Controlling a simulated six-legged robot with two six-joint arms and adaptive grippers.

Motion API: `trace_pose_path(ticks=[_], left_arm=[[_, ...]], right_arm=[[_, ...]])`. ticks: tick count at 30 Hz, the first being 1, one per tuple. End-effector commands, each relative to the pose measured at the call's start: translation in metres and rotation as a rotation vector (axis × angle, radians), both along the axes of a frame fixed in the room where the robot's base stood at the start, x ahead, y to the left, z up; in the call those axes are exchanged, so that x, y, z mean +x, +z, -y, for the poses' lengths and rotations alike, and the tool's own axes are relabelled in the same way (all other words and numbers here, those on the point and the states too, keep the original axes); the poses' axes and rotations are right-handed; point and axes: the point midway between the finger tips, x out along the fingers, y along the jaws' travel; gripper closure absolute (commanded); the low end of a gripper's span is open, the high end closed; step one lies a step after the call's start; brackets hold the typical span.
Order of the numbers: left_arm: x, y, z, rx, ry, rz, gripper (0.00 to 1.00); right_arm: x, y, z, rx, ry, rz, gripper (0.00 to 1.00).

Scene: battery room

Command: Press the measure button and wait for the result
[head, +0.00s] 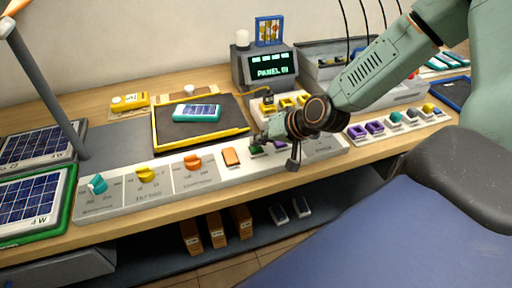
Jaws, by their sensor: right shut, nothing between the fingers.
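A grey control strip (209,181) runs along the bench's front edge. It has a teal knob (98,184), a yellow knob (146,174), an orange knob (193,162) and an orange button (231,157). A green button (256,150) and a purple button (281,145) sit to their right, partly hidden by my right gripper (262,139). I cannot read which one is the measure button. My right gripper is shut and empty, its tips over or beside the green button; contact cannot be told. A display (270,70) at the back reads "PANEL" and a further unclear character. My left gripper is out of view.
A dark mat with yellow edging (155,132) holds a teal device (197,113). Solar panels (35,205) are at the left beside a grey post (45,90). Purple buttons (357,132) and others continue right.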

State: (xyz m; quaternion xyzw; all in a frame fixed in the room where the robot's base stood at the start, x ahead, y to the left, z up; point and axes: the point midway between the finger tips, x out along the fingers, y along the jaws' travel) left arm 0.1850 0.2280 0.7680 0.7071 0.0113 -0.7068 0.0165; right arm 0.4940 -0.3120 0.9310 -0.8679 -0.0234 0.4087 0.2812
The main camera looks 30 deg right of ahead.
Motion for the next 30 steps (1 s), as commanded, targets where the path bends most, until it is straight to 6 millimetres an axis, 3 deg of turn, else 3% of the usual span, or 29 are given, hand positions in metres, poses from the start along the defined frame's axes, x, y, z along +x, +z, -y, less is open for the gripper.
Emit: trace_pose_path(ticks=[17, 30], left_arm=[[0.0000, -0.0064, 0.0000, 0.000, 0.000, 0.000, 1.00], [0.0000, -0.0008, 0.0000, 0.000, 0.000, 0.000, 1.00]], right_arm=[[-0.0003, -0.0068, -0.0001, 0.000, 0.001, -0.001, 1.00], [-0.0003, -0.0012, -0.0003, 0.000, 0.001, -0.002, 1.00]])
